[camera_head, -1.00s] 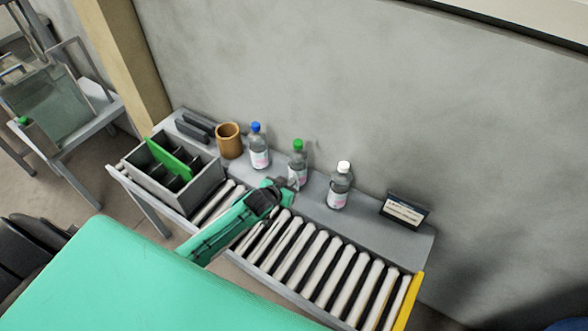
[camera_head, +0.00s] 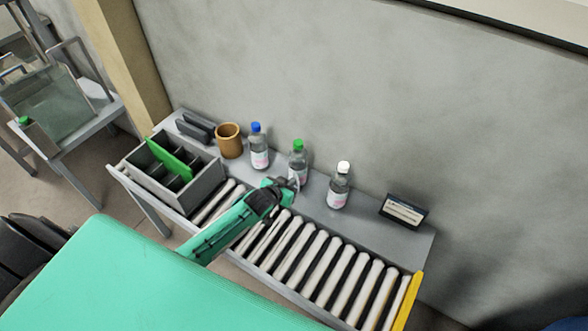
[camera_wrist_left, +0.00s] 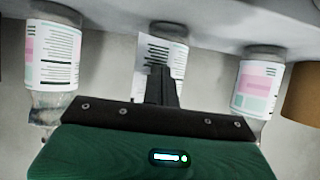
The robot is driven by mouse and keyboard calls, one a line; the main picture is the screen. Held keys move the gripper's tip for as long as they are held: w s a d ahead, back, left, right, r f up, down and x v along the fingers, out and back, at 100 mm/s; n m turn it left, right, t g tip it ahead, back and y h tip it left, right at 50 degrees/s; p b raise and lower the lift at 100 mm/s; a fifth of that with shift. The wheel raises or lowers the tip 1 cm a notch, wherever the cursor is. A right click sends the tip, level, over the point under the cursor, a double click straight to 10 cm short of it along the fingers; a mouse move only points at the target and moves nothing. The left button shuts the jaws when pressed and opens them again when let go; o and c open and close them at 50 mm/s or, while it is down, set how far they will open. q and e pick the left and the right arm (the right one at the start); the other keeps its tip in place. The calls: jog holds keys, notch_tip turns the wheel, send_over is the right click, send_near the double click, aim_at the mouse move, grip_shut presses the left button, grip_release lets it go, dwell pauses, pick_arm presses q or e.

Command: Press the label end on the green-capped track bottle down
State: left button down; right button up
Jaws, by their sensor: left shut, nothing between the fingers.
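The green-capped bottle (camera_head: 298,150) stands upright on the grey shelf, between a blue-capped and a white-capped bottle. In the left wrist view it hangs upside down at the middle (camera_wrist_left: 169,30). Its label (camera_wrist_left: 163,53) shows there, with the left end standing out past the bottle's side. My left gripper (camera_head: 296,181) is shut and empty, right in front of this bottle's label. Its fingers (camera_wrist_left: 161,84) cover the label's lower middle in the wrist view; I cannot tell whether they touch it. My right gripper is out of view.
The blue-capped bottle (camera_head: 259,150) and white-capped bottle (camera_head: 340,188) stand close on either side. A brown cup (camera_head: 229,141), a grey divided bin (camera_head: 207,188) and a small sign (camera_head: 403,211) are nearby. A roller conveyor (camera_head: 317,267) runs in front, below my left arm.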

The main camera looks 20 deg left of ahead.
pick_arm(q)
jog(key=shift+d, duration=0.6)
dwell(0.7)
jog(key=shift+s+p, duration=0.15)
jog(key=shift+p, duration=0.2)
jog(key=shift+s+a+p, duration=0.2)
jog(key=shift+s+p, duration=0.5)
jog(key=shift+s, duration=0.55)
jog(key=shift+s+a+p, duration=0.15)
jog(key=shift+s+p, duration=0.25)
jog(key=shift+s, duration=0.4)
jog(key=shift+s+a+p, duration=0.1)
jog(key=shift+s+p, duration=0.25)
jog(key=shift+s, duration=0.45)
